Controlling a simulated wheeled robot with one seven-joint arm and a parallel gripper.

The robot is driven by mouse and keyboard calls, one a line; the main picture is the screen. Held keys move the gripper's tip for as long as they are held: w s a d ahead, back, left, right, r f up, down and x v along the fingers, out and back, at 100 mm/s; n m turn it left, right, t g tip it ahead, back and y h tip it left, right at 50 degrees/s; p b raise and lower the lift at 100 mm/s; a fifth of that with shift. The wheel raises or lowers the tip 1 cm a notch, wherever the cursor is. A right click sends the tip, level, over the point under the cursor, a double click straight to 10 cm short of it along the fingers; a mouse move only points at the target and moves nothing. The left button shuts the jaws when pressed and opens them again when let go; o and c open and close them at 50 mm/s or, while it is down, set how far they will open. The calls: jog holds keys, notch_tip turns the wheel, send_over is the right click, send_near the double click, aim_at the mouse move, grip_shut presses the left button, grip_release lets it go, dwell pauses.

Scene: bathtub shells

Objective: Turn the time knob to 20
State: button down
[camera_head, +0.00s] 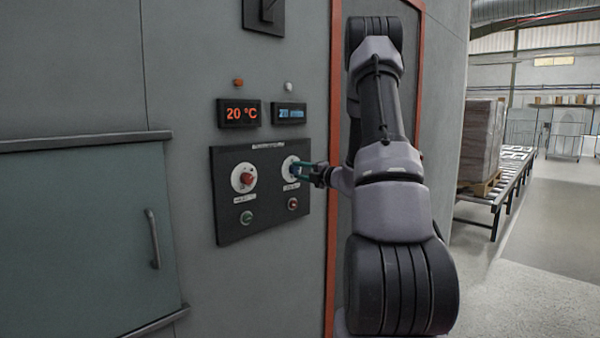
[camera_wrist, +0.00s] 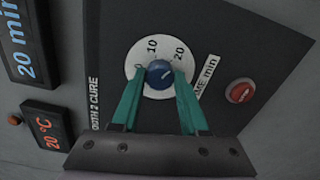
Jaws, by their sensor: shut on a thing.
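The blue time knob (camera_wrist: 159,72) sits at the middle of a white dial (camera_wrist: 142,54) marked 0, 10 and 20 in the wrist view. Its light pointer line slants toward the 20 side. The two green fingers of my gripper (camera_wrist: 160,77) are shut on the knob, one on each side. In the head view my gripper (camera_head: 304,170) reaches the right dial (camera_head: 289,162) on the black panel and partly hides it. The time display (camera_wrist: 27,45) reads "20 min" in the wrist view.
A red temperature knob (camera_head: 246,178) on its own dial is at left on the panel (camera_head: 262,207). Below are a green button (camera_head: 246,218) and a red button (camera_head: 292,204). The temperature display (camera_head: 240,113) reads 20 °C. A door handle (camera_head: 152,238) is lower left.

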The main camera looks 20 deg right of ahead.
jog(key=shift+d, duration=0.1)
dwell(0.3)
jog(key=shift+c, duration=2.1)
grip_release()
jog(key=v, duration=1)
jog(key=shift+s, duration=0.4)
